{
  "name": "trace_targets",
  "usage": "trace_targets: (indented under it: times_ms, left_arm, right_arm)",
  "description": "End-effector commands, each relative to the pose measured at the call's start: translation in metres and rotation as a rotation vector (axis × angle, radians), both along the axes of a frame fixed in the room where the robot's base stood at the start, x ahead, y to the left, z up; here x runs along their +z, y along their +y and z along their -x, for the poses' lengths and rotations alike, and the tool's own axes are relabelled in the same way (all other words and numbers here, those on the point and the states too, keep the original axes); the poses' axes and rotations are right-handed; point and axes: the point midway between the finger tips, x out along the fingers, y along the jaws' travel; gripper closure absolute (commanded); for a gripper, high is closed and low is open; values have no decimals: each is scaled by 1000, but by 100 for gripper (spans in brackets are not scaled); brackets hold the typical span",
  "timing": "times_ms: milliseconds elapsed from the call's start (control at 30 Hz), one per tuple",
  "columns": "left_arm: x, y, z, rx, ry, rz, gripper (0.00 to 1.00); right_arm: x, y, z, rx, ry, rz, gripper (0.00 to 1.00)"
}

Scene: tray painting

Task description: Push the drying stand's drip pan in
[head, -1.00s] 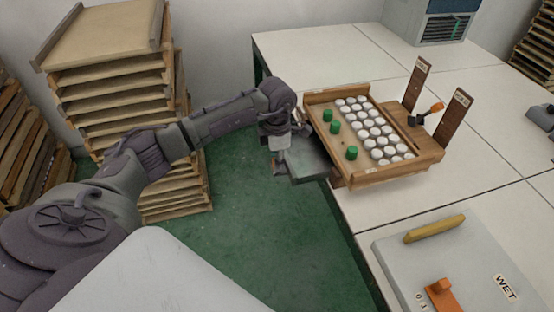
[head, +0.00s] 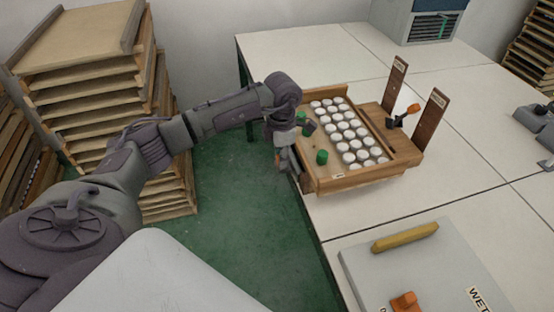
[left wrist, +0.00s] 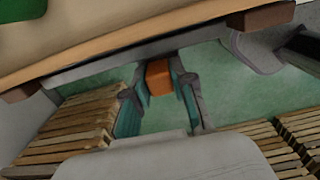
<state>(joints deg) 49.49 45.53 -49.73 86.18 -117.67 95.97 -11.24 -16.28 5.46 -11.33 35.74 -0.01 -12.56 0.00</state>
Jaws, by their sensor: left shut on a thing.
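The wooden drying stand (head: 360,179) sits at the table's left edge, holding rows of white round pieces and a few green ones. Its grey drip pan shows in the left wrist view as a thin strip (left wrist: 100,67) along the underside of the stand; in the head view it is almost wholly hidden under the stand and behind my arm. My left gripper (head: 283,161) is at the stand's left side, shut on the pan's orange handle, which shows between the fingers in the left wrist view (left wrist: 158,76). My right gripper is out of view.
The white table (head: 300,58) stretches right and back. Stacked wooden trays (head: 100,110) stand on the left. Green floor (head: 235,225) is open between them and the table.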

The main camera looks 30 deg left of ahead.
Motion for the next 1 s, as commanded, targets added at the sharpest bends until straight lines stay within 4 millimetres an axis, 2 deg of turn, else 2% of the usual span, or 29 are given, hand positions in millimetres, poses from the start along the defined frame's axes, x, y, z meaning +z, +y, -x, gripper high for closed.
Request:
trace_targets:
  times_ms: [100,200,400,567,600,700,1000]
  left_arm:
    - [-2,-10,-13,0,-1,0,100]
    - [-1,-17,-19,0,-1,-2,100]
    - [0,-19,-23,2,-3,-2,100]
    - [1,-19,-23,1,-4,0,100]
    - [1,-19,-23,1,-4,0,69]
    - [1,-19,-23,1,-3,-1,52]
    - [0,-19,-22,1,0,-3,50]
  right_arm:
    - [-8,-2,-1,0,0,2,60]
    - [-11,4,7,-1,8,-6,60]
    - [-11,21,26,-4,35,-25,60]
    - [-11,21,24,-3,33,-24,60]
    - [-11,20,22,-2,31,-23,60]
    - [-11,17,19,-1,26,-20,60]
    - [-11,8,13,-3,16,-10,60]
